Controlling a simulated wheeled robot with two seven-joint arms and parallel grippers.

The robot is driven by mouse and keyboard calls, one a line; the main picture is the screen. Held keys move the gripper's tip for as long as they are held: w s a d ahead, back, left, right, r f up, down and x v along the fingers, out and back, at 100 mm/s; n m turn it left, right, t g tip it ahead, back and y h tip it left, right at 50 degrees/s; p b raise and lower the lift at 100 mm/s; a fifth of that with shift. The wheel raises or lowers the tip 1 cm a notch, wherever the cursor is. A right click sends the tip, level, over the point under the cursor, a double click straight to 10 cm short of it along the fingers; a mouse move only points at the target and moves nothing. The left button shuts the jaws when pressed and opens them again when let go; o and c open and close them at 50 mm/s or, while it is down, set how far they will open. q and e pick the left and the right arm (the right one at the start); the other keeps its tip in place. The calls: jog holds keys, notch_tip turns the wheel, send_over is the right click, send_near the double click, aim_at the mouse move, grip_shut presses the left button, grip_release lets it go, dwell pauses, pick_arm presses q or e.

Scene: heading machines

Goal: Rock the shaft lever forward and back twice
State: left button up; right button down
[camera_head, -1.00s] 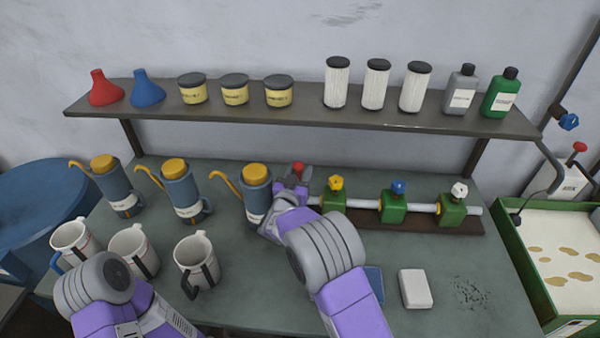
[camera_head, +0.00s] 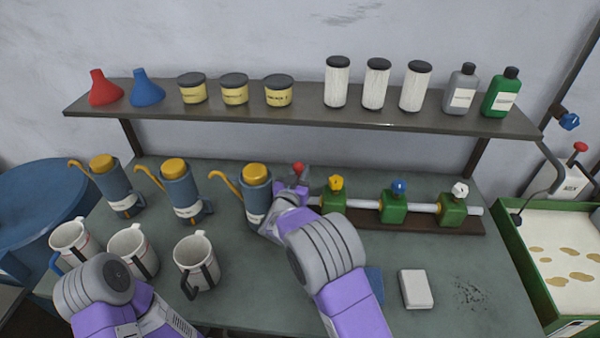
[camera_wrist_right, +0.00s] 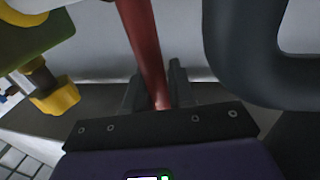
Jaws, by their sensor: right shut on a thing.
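The shaft lever is a red rod with a red knob (camera_head: 299,169) at the left end of the shaft assembly in the head view. My right gripper (camera_head: 292,190) is at this lever, just right of the rightmost blue oil can. In the right wrist view, the red lever (camera_wrist_right: 143,45) runs down between the two dark fingers of my right gripper (camera_wrist_right: 155,92), which is shut on it. The lever's base is hidden. My left arm comes in at the lower left, but its gripper does not show.
The shaft (camera_head: 420,207) carries green blocks with yellow, blue and white knobs. Blue oil cans (camera_head: 257,200) stand close left of my right gripper. White mugs (camera_head: 196,262) stand in front of them. A shelf (camera_head: 300,115) overhangs the back. A white block (camera_head: 416,289) lies front right.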

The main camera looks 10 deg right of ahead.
jog(key=shift+s+a+f+m+t+h+b, duration=0.15)
jog(key=shift+s+t+h+b, duration=0.45)
jog(key=shift+b, duration=1.25)
jog(key=shift+s+a+r+m+t+h+b, duration=0.1)
jog(key=shift+s+a+m+t+h+b, duration=0.15)
jog(key=shift+s+t+b, duration=1.05)
jog(key=shift+a+f+m+t+h+b, duration=0.15)
jog(key=shift+h+b, duration=0.3)
jog(key=shift+b, duration=1.9)
jog(key=shift+s+r+h+b, duration=0.25)
jog(key=shift+h+b, duration=0.05)
jog(key=shift+b, duration=0.25)
jog(key=c, duration=1.1)
grip_release()
jog(key=shift+o, duration=0.2)
jog(key=shift+a, duration=0.1)
jog(key=s+a+p, duration=0.2)
jog(key=s+a, duration=0.4)
jog(key=s, duration=0.5)
jog(key=shift+s+f, duration=0.25)
